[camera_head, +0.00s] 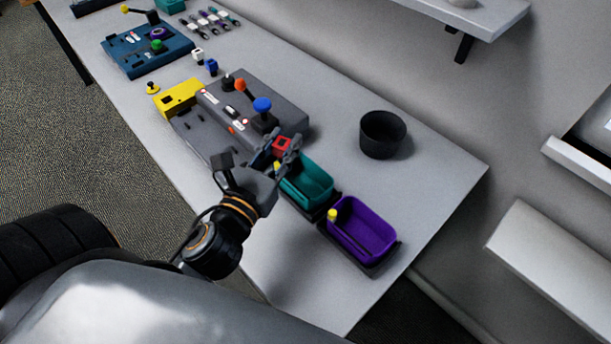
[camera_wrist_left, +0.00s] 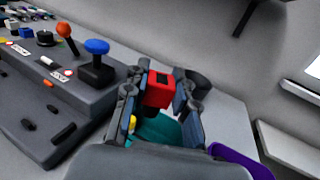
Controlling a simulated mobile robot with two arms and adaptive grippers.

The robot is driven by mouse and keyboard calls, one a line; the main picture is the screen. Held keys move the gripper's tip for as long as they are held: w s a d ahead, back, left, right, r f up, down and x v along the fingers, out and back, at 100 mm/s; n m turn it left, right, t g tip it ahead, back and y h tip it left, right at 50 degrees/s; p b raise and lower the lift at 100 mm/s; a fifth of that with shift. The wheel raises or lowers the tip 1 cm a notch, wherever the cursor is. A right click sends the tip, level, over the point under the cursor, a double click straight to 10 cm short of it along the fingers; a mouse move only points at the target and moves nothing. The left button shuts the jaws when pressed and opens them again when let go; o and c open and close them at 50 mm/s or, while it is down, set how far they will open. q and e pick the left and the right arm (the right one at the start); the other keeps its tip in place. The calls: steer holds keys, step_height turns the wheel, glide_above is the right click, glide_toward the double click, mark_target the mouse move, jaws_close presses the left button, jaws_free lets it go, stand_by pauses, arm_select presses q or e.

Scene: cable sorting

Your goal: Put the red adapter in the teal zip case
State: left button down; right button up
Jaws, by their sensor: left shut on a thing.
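The red adapter (camera_head: 281,145) is a small red block with a dark opening on top; it also shows in the left wrist view (camera_wrist_left: 158,90). My left gripper (camera_head: 277,148) is shut on it, one finger on each side, and holds it at the far end of the teal case. The teal zip case (camera_head: 318,192) is an open tray with a yellow knob at its left end. In the left wrist view, the teal case (camera_wrist_left: 160,130) lies below and behind the adapter, partly hidden by my gripper. My right gripper is not in view.
A purple open case (camera_head: 368,230) stands next to the teal one. A black round bin (camera_head: 382,134) stands to the right. A grey panel (camera_head: 215,140) with blue and orange knobs is close on the left. The table is clear around the bin.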

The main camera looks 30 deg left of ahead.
arm_select(q)
glide_above(305, 172)
step_height(305, 172, down, 5)
steer(key=shift+s+a+f+b, duration=0.1)
steer(key=shift+s+f+b, duration=0.05)
steer(key=shift+b, duration=0.25)
steer(key=f, duration=0.1)
steer(key=f+b, duration=0.1)
steer(key=f, duration=0.1)
steer(key=shift+w+f, duration=0.2)
steer(key=shift+f, duration=0.1)
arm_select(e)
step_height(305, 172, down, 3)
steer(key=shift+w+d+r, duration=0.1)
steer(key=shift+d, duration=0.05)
